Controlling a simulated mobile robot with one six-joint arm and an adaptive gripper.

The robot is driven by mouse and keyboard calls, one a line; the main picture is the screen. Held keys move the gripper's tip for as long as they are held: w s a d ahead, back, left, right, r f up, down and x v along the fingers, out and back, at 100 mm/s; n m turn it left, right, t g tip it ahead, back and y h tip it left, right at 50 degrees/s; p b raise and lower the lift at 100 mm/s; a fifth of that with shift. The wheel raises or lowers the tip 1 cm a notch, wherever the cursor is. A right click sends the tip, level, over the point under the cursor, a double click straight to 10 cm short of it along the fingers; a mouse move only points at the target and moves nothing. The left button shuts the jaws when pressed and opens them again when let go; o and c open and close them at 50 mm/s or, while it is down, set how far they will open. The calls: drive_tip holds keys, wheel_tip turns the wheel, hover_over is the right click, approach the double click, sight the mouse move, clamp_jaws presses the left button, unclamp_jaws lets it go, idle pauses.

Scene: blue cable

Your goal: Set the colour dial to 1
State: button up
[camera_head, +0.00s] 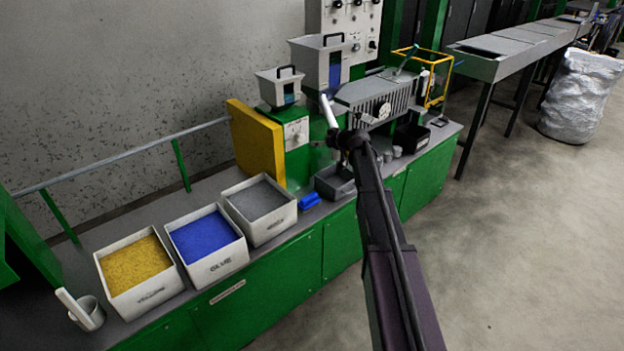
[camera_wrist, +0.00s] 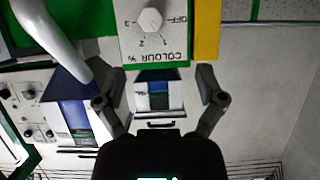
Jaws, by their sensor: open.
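The colour dial is a white faceted knob (camera_wrist: 151,19) on a white panel labelled "COLOUR %", upside down in the wrist view. OFF stands right of the knob, 1 and 2 below it, 3 to its left. I cannot tell which mark it points to. In the head view the dial panel (camera_head: 295,133) is on the green machine below the small hopper. My gripper (camera_wrist: 160,92) is open and empty, its fingers spread either side of the small hopper (camera_wrist: 157,76) in the picture. The dial lies beyond the fingertips, apart from them. In the head view my gripper is hard to make out.
A white pipe (camera_head: 328,110) and a larger hopper (camera_head: 321,62) stand right of the dial panel. A yellow panel (camera_head: 257,143) stands to its left. Bins of yellow (camera_head: 137,265), blue (camera_head: 204,235) and grey (camera_head: 257,200) granules sit on the bench.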

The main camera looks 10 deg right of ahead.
drive_tip(key=s+a+f+g+p, duration=0.1)
drive_tip(key=s+a+g+p, duration=0.1)
drive_tip(key=s, duration=0.8)
drive_tip(key=s+a+f+m+g+h+p, duration=0.1)
drive_tip(key=s+a+g, duration=0.3)
drive_tip(key=s, duration=0.6)
drive_tip(key=shift+s+a+f+m+h+p, duration=0.2)
drive_tip(key=shift+a+m+h+p, duration=0.1)
drive_tip(key=shift+a+p, duration=0.45)
drive_tip(key=shift+d, duration=0.15)
drive_tip(key=s+f+m+g+h, duration=0.1)
drive_tip(key=s+m+g+h, duration=0.1)
drive_tip(key=s, duration=1)
drive_tip(key=s+d+f+m+g+h, duration=0.1)
drive_tip(key=s+f+m+g+h, duration=0.1)
drive_tip(key=s, duration=1)
drive_tip(key=shift+s+d+f+g+h, duration=0.2)
drive_tip(key=shift+d+f+g+h, duration=0.1)
drive_tip(key=shift+g+h, duration=0.35)
